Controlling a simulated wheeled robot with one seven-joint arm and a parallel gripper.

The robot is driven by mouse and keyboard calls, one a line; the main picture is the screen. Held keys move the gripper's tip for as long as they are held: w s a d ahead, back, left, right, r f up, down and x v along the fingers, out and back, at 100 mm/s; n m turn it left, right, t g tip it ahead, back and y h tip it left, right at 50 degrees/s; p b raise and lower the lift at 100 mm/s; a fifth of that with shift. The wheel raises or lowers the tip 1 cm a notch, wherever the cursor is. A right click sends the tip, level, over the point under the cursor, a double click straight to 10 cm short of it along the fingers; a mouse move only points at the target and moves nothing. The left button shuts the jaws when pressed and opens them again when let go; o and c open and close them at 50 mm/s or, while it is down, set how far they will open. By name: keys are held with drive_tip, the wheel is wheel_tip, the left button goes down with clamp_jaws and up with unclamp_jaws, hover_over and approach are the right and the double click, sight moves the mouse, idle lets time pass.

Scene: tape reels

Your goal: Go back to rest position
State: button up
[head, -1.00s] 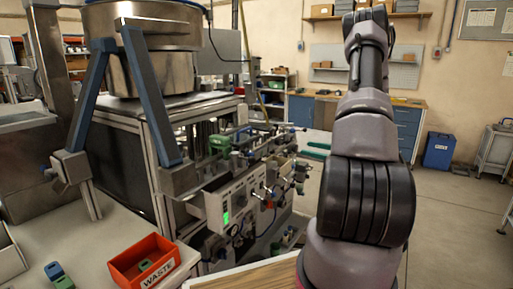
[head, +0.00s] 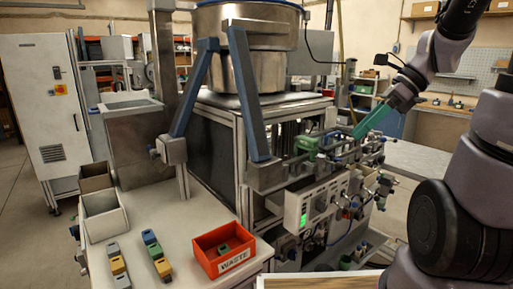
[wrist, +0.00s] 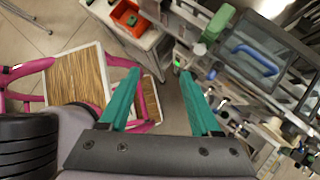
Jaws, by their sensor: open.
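My gripper (head: 375,121) is in the right half of the head view, with its green fingers pointing down-left beside the machine (head: 262,160). In the wrist view my gripper (wrist: 159,75) is open, its two green fingers wide apart with nothing between them. My arm rises along the right edge of the head view and bends over toward the machine. The fingertips overlap the machine's front fittings in the head view; I cannot tell how close they are.
A red WASTE box (head: 237,266) holding a green piece stands on the white table (head: 190,225). Several small coloured blocks (head: 157,255) and grey bins (head: 104,215) are to its left. A wooden-topped surface (wrist: 75,75) with pink rails shows in the wrist view.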

drive_tip(key=s+r+n+t+h, duration=0.4)
drive_tip(key=r+n, duration=0.4)
drive_tip(key=n, duration=1)
drive_tip(key=shift+t+h, duration=0.9)
drive_tip(key=shift+t, duration=0.2)
drive_tip(key=shift+r, duration=0.1)
